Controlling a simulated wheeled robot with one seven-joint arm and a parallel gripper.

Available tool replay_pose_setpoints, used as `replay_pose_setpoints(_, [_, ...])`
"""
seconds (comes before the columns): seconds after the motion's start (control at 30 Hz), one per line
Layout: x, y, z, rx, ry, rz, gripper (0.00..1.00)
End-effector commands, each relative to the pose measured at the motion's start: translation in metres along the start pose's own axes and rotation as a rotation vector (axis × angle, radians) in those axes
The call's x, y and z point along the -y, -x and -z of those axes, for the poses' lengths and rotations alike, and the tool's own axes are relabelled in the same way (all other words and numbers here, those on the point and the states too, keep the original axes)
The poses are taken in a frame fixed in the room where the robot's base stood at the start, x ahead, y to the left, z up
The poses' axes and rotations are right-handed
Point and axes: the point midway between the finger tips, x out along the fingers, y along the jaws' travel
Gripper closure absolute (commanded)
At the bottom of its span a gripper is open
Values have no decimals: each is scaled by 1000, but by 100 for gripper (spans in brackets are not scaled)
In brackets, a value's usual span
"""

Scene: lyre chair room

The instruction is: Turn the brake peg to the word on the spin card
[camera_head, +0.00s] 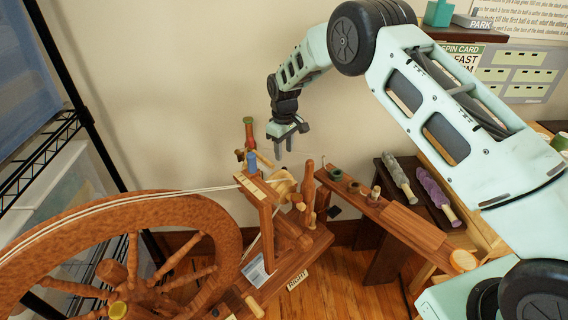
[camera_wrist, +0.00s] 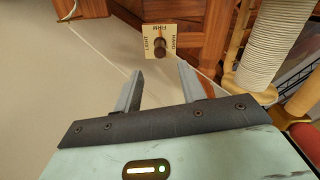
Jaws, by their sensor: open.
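The brake peg (camera_wrist: 160,48) is a brown round knob in the wrist view. It stands on a small cream plate (camera_wrist: 151,56) with LIGHT on the left, FIRM at the top and HARD on the right. I cannot tell which word the peg points to. My gripper (camera_wrist: 160,72) is open and empty, its fingertips below the peg in the picture and apparently apart from it. In the head view my gripper (camera_head: 284,150) hangs above the wooden spinning wheel frame. The spin card (camera_head: 462,50) on the wall reads FAST and a word ending in M; my arm hides part of it.
The large wheel (camera_head: 195,210) fills the left, with white cord running to the frame. A wooden bench (camera_head: 410,225) extends right, beside a dark tray with two spindles (camera_head: 434,195). A wire shelf (camera_head: 40,155) stands far left. In the wrist view a cord-wrapped post (camera_wrist: 270,45) stands right.

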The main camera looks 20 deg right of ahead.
Motion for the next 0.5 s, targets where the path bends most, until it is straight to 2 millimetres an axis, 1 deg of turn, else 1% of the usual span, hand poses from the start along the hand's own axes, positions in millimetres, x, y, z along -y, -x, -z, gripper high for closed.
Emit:
replay_pose_setpoints(0.03, [0,14,1,-3,0,-1,59])
replay_pose_setpoints(0.1, [0,29,1,-4,0,-1,59])
replay_pose_setpoints(0.23, [0,53,0,-2,0,-1,59])
replay_pose_setpoints(0.4, [0,71,0,-1,-1,0,59])
replay_pose_setpoints(0.5, [0,76,0,0,-1,0,59])
